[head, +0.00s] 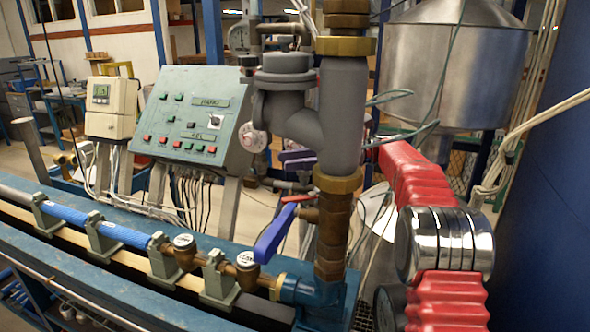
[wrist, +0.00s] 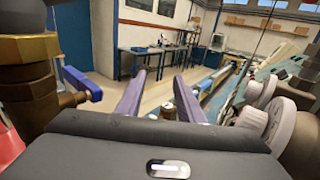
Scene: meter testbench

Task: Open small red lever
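A small red piece (head: 297,199), which may be the small red lever, shows beside the brown pipe, just above the larger blue lever (head: 275,232). The blue lever slants down to the left from a brass fitting. A blue handle (wrist: 82,84) on a brass fitting shows at the left in the wrist view, left of my fingers. My gripper (wrist: 158,98) has its two purple fingers apart with nothing held between them. In the head view my gripper (head: 297,158) is partly hidden behind the grey vertical pipe. No clear red lever shows in the wrist view.
The thick grey pipe (head: 343,120) stands close in front of my gripper. A green control panel (head: 196,112) and a white meter box (head: 111,107) stand to the left. A blue pipe run (head: 95,226) crosses the bench. A steel tank (head: 450,65) is behind my arm.

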